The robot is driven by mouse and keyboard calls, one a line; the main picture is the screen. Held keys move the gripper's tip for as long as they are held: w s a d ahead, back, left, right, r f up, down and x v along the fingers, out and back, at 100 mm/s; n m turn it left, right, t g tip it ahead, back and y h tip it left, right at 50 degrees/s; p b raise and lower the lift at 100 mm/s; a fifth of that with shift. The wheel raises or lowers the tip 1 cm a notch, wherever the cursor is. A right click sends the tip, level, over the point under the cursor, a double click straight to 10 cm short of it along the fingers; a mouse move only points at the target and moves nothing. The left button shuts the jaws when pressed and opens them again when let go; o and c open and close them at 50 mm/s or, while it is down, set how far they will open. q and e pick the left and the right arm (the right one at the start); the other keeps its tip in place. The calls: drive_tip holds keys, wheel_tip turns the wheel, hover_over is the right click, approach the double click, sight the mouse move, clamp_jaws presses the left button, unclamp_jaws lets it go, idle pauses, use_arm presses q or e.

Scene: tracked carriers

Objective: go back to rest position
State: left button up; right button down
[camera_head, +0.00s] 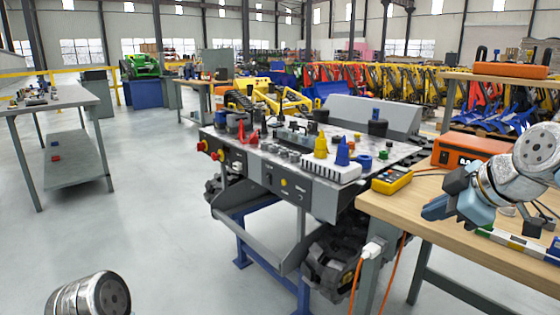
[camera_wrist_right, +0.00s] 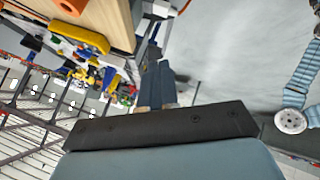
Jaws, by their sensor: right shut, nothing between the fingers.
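My right gripper (camera_head: 432,211) is at the right of the head view, above the wooden workbench (camera_head: 480,243). Its fingers point left and look closed together with nothing between them. In the right wrist view the gripper (camera_wrist_right: 157,75) shows two dark blue fingers side by side, also empty. My left gripper is outside both views; only a rounded metal part of my left arm (camera_head: 90,295) shows at the bottom left of the head view.
A tracked carrier (camera_head: 290,165) with coloured fittings on top stands in the middle. A yellow meter (camera_head: 392,180) and an orange box (camera_head: 468,151) sit on the workbench near my right gripper. A grey table (camera_head: 60,104) stands left. The floor (camera_head: 150,220) between is clear.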

drive_tip(key=w+a+f+m+g, duration=0.1)
drive_tip(key=w+a+f+m, duration=0.15)
drive_tip(key=f, duration=0.65)
drive_tip(key=w+a+f+m+g, duration=0.1)
drive_tip(key=w+f, duration=0.3)
drive_tip(key=f, duration=0.4)
drive_tip(key=s+a+f+m+g, duration=0.1)
drive_tip(key=a+f+m, duration=0.15)
drive_tip(key=f, duration=0.75)
drive_tip(key=a+f+m+g, duration=0.1)
drive_tip(key=a+f, duration=0.2)
drive_tip(key=f, duration=0.7)
drive_tip(key=s+a+f+m+g, duration=0.1)
drive_tip(key=s+a+f+m, duration=0.2)
drive_tip(key=s+f, duration=0.7)
drive_tip(key=s+a+f+m+g, duration=0.2)
drive_tip(key=s+a+f+m, duration=0.2)
drive_tip(key=s+f, duration=0.6)
drive_tip(key=shift+s+a+f+y, duration=0.3)
drive_tip(key=shift+a+f, duration=0.1)
drive_tip(key=shift+f, duration=0.4)
